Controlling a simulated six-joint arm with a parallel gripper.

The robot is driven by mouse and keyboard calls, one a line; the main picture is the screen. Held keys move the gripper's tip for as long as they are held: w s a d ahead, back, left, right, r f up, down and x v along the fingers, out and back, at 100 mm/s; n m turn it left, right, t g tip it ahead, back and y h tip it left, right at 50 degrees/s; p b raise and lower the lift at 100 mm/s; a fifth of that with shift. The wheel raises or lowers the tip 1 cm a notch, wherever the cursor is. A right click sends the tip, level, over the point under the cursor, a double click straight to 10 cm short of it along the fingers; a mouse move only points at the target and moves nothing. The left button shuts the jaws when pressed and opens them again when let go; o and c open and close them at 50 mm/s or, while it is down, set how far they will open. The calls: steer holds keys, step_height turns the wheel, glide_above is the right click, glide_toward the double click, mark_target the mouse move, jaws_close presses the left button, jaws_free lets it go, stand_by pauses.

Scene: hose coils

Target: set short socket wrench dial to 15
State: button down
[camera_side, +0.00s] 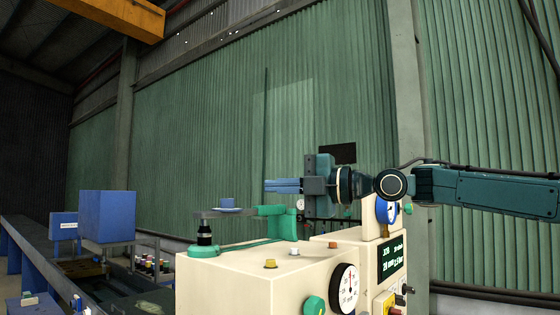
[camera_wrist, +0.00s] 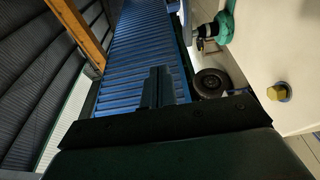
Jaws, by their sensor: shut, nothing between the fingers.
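My gripper (camera_side: 268,186) is in the air above the cream machine (camera_side: 250,275), its blue fingers pointing left. In the wrist view its fingers (camera_wrist: 158,75) are together and empty. A white round dial (camera_side: 346,289) with a black rim is on the machine's front, below and right of my gripper. A blue-rimmed dial (camera_side: 387,211) stands higher, under my arm. I cannot tell which one is the short socket wrench dial, and their markings are too small to read. My gripper touches neither. The wrist view shows no dial.
A green knob (camera_side: 315,306) and a brass knob (camera_side: 270,264) sit on the machine. A dark screen (camera_side: 393,257) is at right. A blue roller conveyor (camera_wrist: 135,45) runs beyond.

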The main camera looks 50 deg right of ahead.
mark_target(230, 203)
steer(key=shift+f, duration=1.85)
steer(key=w, duration=1.1)
steer(key=shift+w, duration=0.3)
steer(key=shift+d, duration=0.1)
steer(key=shift+w+d, duration=0.25)
steer(key=shift+d, duration=0.4)
steer(key=shift+s+a, duration=0.1)
